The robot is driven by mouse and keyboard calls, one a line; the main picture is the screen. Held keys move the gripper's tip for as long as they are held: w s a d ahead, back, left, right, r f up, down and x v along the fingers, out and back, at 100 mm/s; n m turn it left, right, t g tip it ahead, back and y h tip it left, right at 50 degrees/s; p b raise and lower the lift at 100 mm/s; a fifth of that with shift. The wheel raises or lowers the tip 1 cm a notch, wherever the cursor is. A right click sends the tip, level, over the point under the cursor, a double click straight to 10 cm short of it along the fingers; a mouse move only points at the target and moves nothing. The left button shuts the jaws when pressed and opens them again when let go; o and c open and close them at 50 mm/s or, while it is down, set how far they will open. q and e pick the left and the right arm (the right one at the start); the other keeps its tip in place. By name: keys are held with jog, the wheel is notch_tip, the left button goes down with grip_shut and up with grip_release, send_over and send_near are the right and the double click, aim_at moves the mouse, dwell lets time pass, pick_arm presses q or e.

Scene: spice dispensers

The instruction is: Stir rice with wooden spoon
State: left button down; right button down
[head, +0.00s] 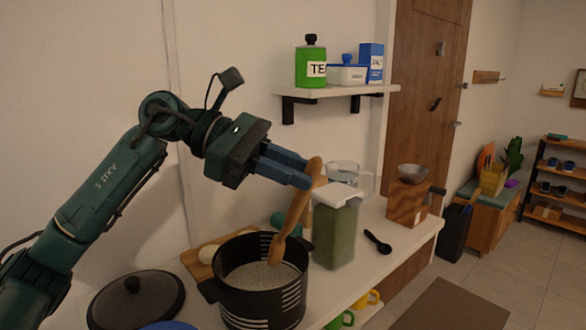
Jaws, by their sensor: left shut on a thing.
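My left gripper (308,175) comes in from the left and is shut on the upper part of the wooden spoon (292,217). The spoon is tilted, with its lower end inside the black pot (263,307). The pot stands at the front of the white counter, and the pale rice (258,276) shows inside it. The spoon's lower end is over or touching the rice; I cannot tell which. The right gripper is not in view.
A green-filled dispenser (334,238) stands close right of the pot. A dark pot lid (136,302) lies to the left and a wooden board (197,260) behind. A wall shelf (335,91) hangs above.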

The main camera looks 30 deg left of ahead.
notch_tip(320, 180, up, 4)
jog(key=p, duration=0.4)
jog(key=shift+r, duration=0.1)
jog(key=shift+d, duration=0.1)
dwell(0.9)
